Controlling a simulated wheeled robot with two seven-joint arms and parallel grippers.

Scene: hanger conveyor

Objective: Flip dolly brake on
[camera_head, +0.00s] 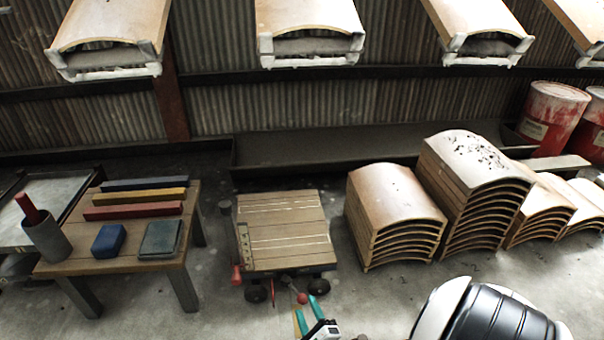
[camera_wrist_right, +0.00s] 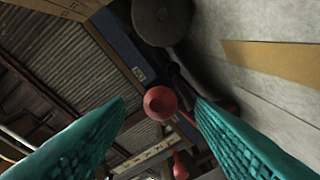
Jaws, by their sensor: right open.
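The dolly (camera_head: 285,222) has a wooden plank deck and dark wheels and stands on the concrete floor in the middle of the head view. A lever with a round red knob (camera_head: 301,298) sticks out at its near side. A second red handle (camera_head: 237,275) is at its near left corner. My right gripper (camera_head: 306,309) is open just in front of the knob, with teal fingers. In the right wrist view the red knob (camera_wrist_right: 160,102) appears between the spread fingertips (camera_wrist_right: 160,105); no grip shows. Another red part (camera_wrist_right: 180,166) is below it. My left gripper is not in view.
A wooden table (camera_head: 150,265) with coloured bars, blocks and a cup stands left of the dolly. Stacked curved wooden panels (camera_head: 395,215) stand close on its right. Red drums (camera_head: 552,117) are at the back right. Pale floor is clear at the front left.

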